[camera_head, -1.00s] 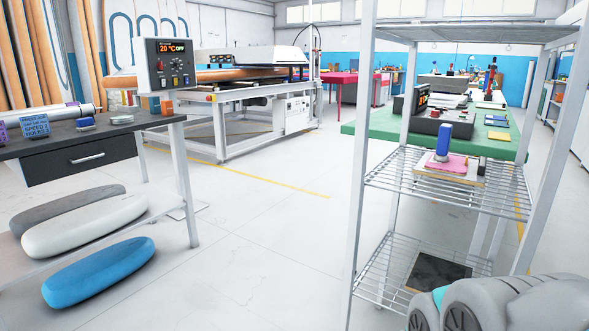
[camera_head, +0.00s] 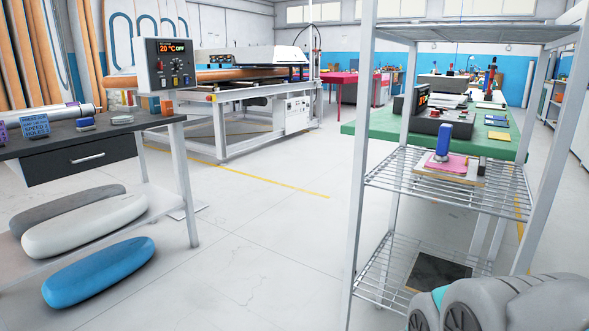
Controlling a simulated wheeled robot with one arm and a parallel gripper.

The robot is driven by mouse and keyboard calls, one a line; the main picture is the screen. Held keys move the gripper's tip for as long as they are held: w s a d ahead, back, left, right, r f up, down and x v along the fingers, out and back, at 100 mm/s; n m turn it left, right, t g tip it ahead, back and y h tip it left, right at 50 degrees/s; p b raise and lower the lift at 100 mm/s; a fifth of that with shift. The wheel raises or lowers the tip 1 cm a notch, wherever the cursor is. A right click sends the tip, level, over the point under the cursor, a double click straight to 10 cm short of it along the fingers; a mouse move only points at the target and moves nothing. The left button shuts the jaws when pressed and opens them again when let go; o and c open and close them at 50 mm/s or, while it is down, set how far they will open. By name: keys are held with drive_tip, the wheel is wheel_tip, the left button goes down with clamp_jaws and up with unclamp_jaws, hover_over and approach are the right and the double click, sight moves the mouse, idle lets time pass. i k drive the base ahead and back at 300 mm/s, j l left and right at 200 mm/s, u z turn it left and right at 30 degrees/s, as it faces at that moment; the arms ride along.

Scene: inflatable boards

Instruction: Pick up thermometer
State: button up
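I cannot make out a thermometer for certain in this view. A control panel (camera_head: 167,66) with a lit display reading 20 °C OFF stands on a post at the left table's right end. A blue upright object (camera_head: 443,143) sits on a pink pad (camera_head: 446,165) on the wire rack's middle shelf; what it is I cannot tell. Grey rounded links of my arm show at the bottom right corner. My gripper is outside the picture.
A metal wire rack (camera_head: 357,200) stands close on the right, before a green-topped table (camera_head: 372,134). A dark table (camera_head: 95,135) is on the left, with blue (camera_head: 98,272) and white (camera_head: 85,225) rounded pieces below. The floor (camera_head: 260,240) between is clear.

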sight(445, 130)
drive_tip(key=l+u, duration=0.15)
drive_tip(key=l, duration=0.4)
drive_tip(key=l+u, duration=0.15)
drive_tip(key=l, duration=0.4)
drive_tip(key=l+u, duration=0.15)
drive_tip(key=l, duration=0.35)
drive_tip(key=l+u, duration=0.15)
drive_tip(key=l, duration=0.4)
drive_tip(key=k+l+u, duration=0.1)
drive_tip(key=l, duration=0.4)
drive_tip(key=k+l+u, duration=0.15)
drive_tip(key=l, duration=0.4)
drive_tip(key=i+j, duration=0.1)
drive_tip(key=j, duration=0.3)
drive_tip(key=i+j+z, duration=0.1)
drive_tip(key=j, duration=0.3)
drive_tip(key=i+j+z, duration=0.1)
drive_tip(key=j, duration=0.3)
